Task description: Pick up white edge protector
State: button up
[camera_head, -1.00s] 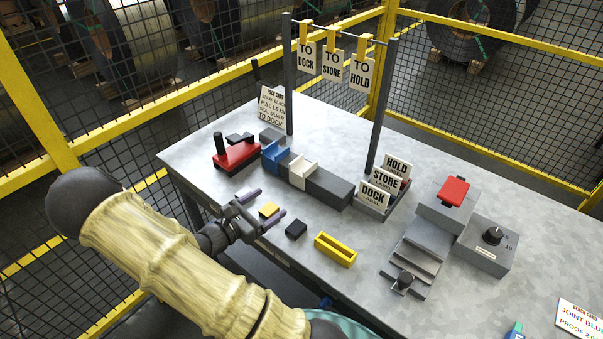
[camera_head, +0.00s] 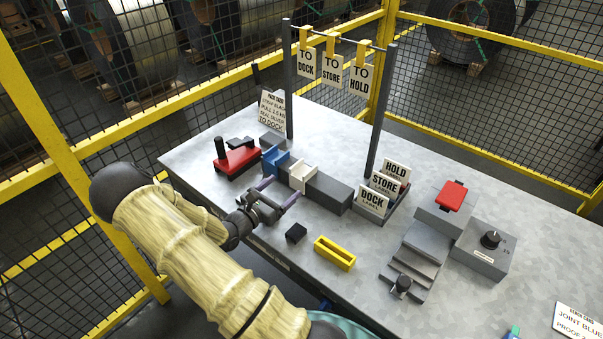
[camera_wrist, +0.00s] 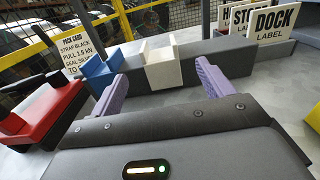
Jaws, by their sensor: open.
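The white edge protector (camera_head: 302,174) sits on a long grey block, beside a blue one (camera_head: 275,161). In the wrist view the white edge protector (camera_wrist: 162,66) shows straight ahead, with the blue one (camera_wrist: 100,72) to its left. My gripper (camera_head: 278,192) is open, its two purple fingers pointing at the block just in front of the white piece. In the wrist view the white piece appears between the fingertips, still beyond them. Nothing is held.
The grey block (camera_head: 330,191) extends right of the white piece. A red tool (camera_head: 237,160) stands left. A black block (camera_head: 296,232) and a yellow holder (camera_head: 335,252) lie in front. Label cards (camera_head: 374,199) and a sign post (camera_head: 380,110) stand to the right.

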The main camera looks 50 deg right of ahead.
aim_at(301, 174)
jog(key=d, duration=0.4)
jog(key=shift+w+d+p, duration=0.2)
jog(key=shift+d+p, duration=0.05)
jog(key=shift+p, duration=0.1)
jog(key=shift+d, duration=0.1)
jog(key=shift+d+r, duration=0.15)
jog(key=shift+d, duration=0.2)
jog(key=d+p, duration=0.1)
jog(key=d, duration=0.2)
jog(key=shift+w+d+r+p, duration=0.15)
jog(key=shift+w+d+p, duration=0.05)
jog(key=shift+d+p, duration=0.15)
jog(key=shift+w+d, duration=0.1)
jog(key=shift+d, duration=0.2)
jog(key=c, duration=1.1)
